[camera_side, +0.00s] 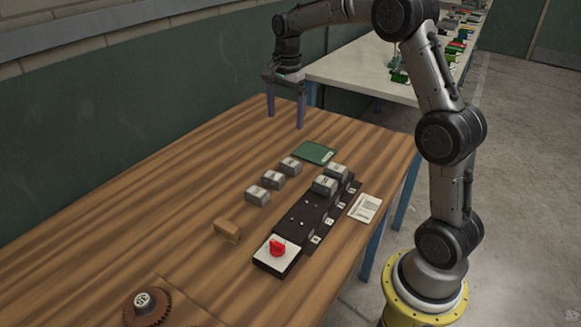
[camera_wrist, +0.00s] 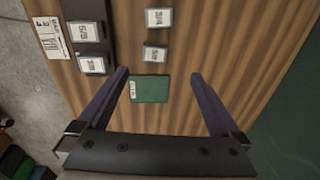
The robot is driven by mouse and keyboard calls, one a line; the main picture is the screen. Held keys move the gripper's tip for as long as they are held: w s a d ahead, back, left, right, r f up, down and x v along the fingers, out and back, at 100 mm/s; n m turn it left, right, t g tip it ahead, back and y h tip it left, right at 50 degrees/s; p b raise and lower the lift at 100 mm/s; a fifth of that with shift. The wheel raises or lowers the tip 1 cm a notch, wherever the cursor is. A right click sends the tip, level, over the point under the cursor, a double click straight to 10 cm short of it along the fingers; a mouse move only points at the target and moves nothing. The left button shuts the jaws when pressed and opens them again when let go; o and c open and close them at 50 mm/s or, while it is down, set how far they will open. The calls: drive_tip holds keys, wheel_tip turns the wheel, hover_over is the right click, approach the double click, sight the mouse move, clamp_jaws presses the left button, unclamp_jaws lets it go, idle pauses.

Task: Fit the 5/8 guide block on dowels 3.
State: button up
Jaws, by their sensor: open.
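Three grey labelled guide blocks stand in a row on the wooden table: near (camera_side: 257,195), middle (camera_side: 273,180) and far (camera_side: 291,166). Two of these loose blocks show in the wrist view, one at the top (camera_wrist: 159,17) and one below (camera_wrist: 154,53). The labels are too small to tell surely which is 5/8. A black dowel board (camera_side: 293,234) carries two more blocks (camera_side: 325,185) (camera_side: 337,171) at its far end. Small bright dowels show on its bare nearer part; I cannot surely read which station is 3. My gripper (camera_side: 285,112) is open and empty, above the table's far end.
A green pad (camera_side: 315,152) lies beyond the blocks. A white card (camera_side: 365,208) lies right of the board. A box with a red knob (camera_side: 277,247) sits at its near end. A wooden block (camera_side: 227,230) and a rusty gear (camera_side: 147,305) are nearer. The table's left side is clear.

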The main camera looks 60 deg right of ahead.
hover_over(291, 162)
wheel_tip(291, 162, down, 4)
drive_tip(key=shift+g, duration=0.4)
drive_tip(key=f, duration=0.7)
drive_tip(key=shift+s+a+f, duration=0.1)
drive_tip(key=shift+s+a, duration=0.05)
drive_tip(key=shift+a, duration=0.1)
drive_tip(key=shift+w+d+f, duration=0.1)
drive_tip(key=shift+d+f, duration=0.05)
drive_tip(key=shift+f, duration=1.4)
drive_tip(key=shift+w+d+f, duration=0.1)
drive_tip(key=shift+f, duration=1.4)
drive_tip(key=shift+r, duration=0.1)
drive_tip(key=c, duration=1.5)
drive_tip(key=shift+r, duration=0.1)
